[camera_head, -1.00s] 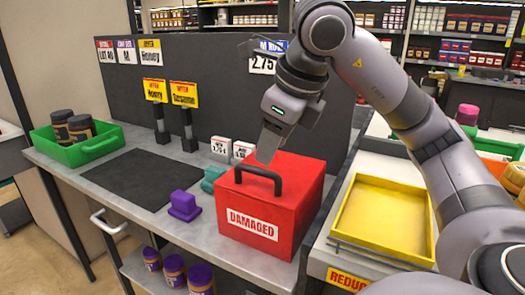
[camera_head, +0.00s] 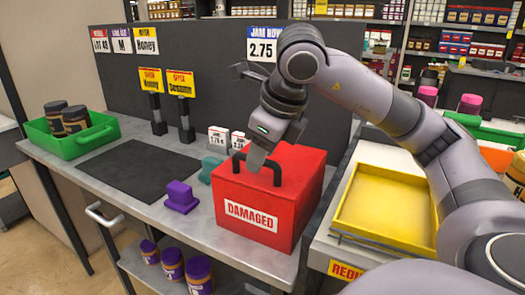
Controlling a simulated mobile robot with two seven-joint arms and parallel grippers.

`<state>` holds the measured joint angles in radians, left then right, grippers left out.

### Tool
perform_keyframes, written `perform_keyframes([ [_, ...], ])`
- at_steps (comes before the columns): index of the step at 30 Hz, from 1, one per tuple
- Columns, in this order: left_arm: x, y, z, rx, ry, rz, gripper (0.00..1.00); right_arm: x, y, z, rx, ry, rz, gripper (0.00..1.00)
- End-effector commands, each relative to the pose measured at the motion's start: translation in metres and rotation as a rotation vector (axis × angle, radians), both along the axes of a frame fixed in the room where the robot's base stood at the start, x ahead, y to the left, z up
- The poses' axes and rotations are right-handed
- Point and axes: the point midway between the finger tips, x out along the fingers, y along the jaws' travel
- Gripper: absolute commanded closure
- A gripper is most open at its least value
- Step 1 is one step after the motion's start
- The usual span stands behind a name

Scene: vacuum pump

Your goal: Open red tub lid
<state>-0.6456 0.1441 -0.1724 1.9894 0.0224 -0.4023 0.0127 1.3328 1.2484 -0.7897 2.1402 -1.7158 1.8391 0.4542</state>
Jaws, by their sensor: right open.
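The red tub (camera_head: 287,209) with the "DAMAGED" label stands on the grey counter. Its lid (camera_head: 300,160) is closed and has a black arched handle (camera_head: 277,172) on top. My right gripper (camera_head: 257,160) is open and points down at the handle. One finger shows in front of the handle's middle; the other finger is hidden, so I cannot tell whether they straddle or touch it. My left gripper is not in view.
A purple block (camera_head: 181,197) and a teal block (camera_head: 209,170) sit left of the tub, with small white price cards (camera_head: 218,139) behind. A yellow tray (camera_head: 386,208) is to the right. A green crate (camera_head: 85,141) with dark jars is far left. The dark mat (camera_head: 125,175) is bare.

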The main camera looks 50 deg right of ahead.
Motion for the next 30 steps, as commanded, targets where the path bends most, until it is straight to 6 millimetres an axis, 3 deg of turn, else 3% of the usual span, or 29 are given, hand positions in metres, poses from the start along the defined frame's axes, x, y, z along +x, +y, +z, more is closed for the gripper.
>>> perform_keyframes([
  [2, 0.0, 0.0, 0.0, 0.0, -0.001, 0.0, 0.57, 0.0, 0.0, 0.0, 0.0, 0.0, 0.0, 0.58],
  [5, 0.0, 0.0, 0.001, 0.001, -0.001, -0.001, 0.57, 0.0, 0.0, 0.0, 0.0, 0.0, 0.0, 0.84],
  [6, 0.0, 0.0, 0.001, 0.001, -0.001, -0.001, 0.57, 0.0, 0.0, 0.0, 0.0, 0.0, 0.0, 0.97],
  [7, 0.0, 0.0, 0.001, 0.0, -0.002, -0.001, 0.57, 0.0, 0.0, 0.0, 0.0, 0.0, 0.0, 1.0],
  [20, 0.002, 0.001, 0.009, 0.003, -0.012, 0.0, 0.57, 0.001, -0.004, 0.01, 0.085, 0.025, -0.004, 1.0],
  [30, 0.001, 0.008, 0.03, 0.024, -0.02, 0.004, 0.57, 0.005, -0.025, 0.049, 0.371, 0.107, -0.004, 1.0],
])
